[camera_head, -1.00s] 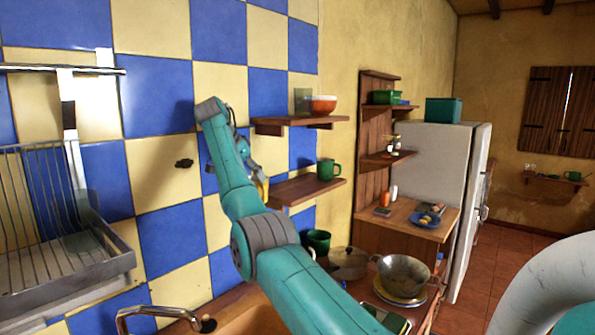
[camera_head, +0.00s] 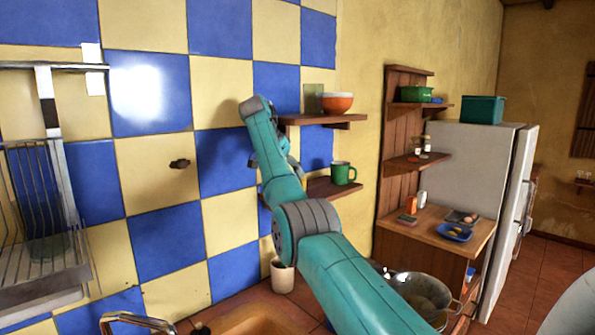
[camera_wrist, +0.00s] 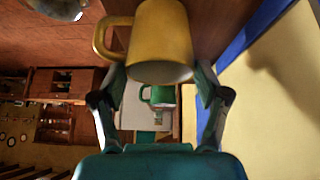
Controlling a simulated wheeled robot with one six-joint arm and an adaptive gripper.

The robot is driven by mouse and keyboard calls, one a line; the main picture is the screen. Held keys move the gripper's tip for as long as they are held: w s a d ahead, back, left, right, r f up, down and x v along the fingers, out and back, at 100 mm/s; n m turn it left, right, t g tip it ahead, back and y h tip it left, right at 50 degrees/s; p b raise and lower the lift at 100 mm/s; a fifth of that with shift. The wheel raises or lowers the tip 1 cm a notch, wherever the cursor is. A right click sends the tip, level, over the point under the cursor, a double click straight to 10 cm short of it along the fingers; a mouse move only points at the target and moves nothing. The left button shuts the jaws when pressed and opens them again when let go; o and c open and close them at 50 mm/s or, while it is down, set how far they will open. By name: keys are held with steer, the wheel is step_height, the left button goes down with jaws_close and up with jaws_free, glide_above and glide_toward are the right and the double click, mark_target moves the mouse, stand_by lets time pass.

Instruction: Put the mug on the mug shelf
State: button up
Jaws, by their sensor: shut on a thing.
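A yellow mug (camera_wrist: 165,40) is between the fingers of my gripper (camera_wrist: 160,76) in the wrist view, its handle to the left. My gripper is shut on it. In the head view my arm hides the mug and most of the gripper, which is beside the lower wooden wall shelf (camera_head: 335,189). A green mug (camera_head: 342,172) stands on that shelf; a green mug also shows beyond the fingers in the wrist view (camera_wrist: 158,95). My arm covers the shelf's left part. I cannot tell whether the yellow mug touches the shelf.
The upper shelf (camera_head: 325,120) holds an orange bowl (camera_head: 336,102) and a glass (camera_head: 313,98). The tiled wall (camera_head: 155,175) is close on the left. A dish rack (camera_head: 40,270), a pale cup (camera_head: 282,276) and a metal colander (camera_head: 420,290) are lower down. A fridge (camera_head: 470,170) stands right.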

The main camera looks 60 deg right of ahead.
steer(key=shift+s+r, duration=0.1)
steer(key=shift+r, duration=0.05)
steer(key=shift+d, duration=0.1)
steer(key=shift+f, duration=0.2)
steer(key=o, duration=1.7)
steer(key=shift+r, duration=0.15)
